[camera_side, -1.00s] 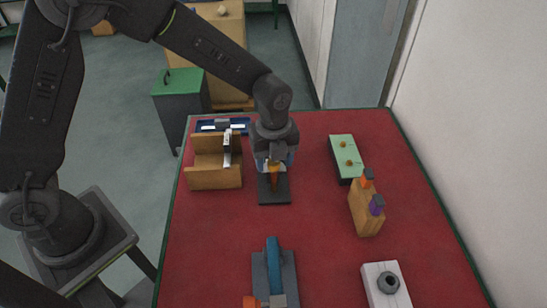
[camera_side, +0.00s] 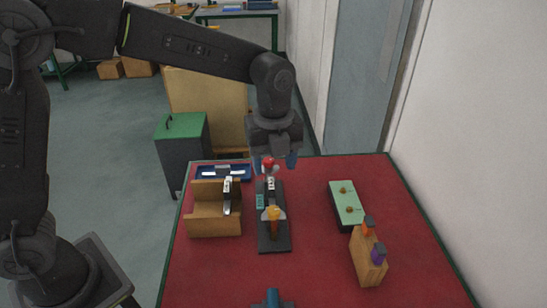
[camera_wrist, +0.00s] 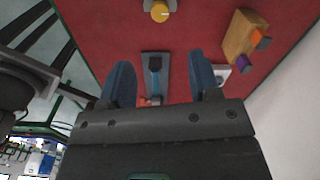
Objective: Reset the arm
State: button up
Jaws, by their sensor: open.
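My gripper (camera_side: 275,162) is open, with two blue fingers pointing down above the far middle of the red table. It also shows in the wrist view (camera_wrist: 161,78), with nothing held between the fingers.
A wooden holder (camera_side: 213,222) and blue tray (camera_side: 240,173) stand left of the plate. A green-topped box (camera_side: 347,203) and a wooden block (camera_side: 366,262) with orange and purple tops stand right. A blue-handled device (camera_wrist: 154,75) lies nearer. Walls bound the right side.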

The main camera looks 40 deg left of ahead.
jog(key=shift+r, duration=0.25)
jog(key=s+a+r+n+t, duration=0.3)
jog(key=s+a+r+n, duration=0.45)
jog(key=s+n, duration=0.4)
jog(key=s+a+f+n+t, duration=0.1)
jog(key=s+a+n, duration=0.3)
jog(key=s+n, duration=0.4)
jog(key=shift+a+f+n+t, duration=0.4)
jog(key=shift+n+t, duration=0.4)
jog(key=shift+n, duration=1.95)
jog(key=shift+s, duration=0.1)
